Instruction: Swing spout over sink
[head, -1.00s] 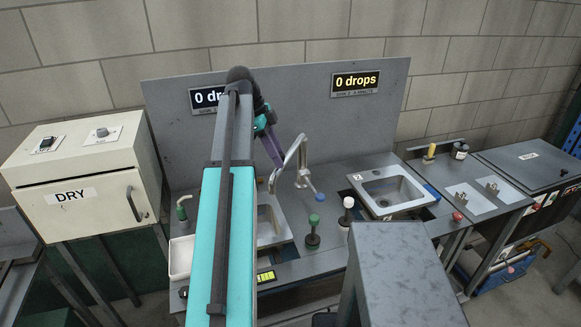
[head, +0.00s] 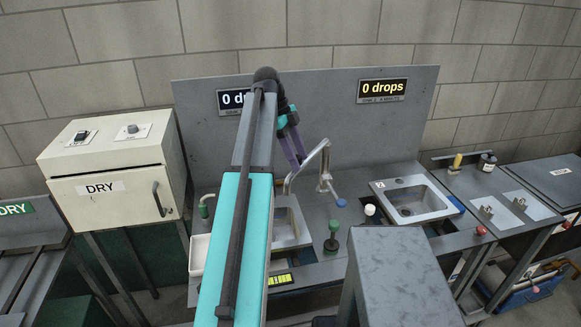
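The silver spout (head: 308,164) rises from the grey counter behind the left sink (head: 290,228). Its tube bends over, and its tip hangs at the left, near the back of that sink. A blue-tipped handle (head: 340,202) is at the right of its base. My gripper (head: 298,164), with purple fingers, points down just left of the spout's upper bend. It overlaps the tube in the picture, and I cannot tell whether they touch. The gap between the fingers is not clear. My arm hides much of the left sink.
A right sink (head: 411,203) is set in the counter. A green-topped plunger (head: 332,238) and a white knob (head: 370,210) stand in front. A DRY cabinet (head: 112,170) is at the left. The back panel (head: 300,100) rises close behind the spout.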

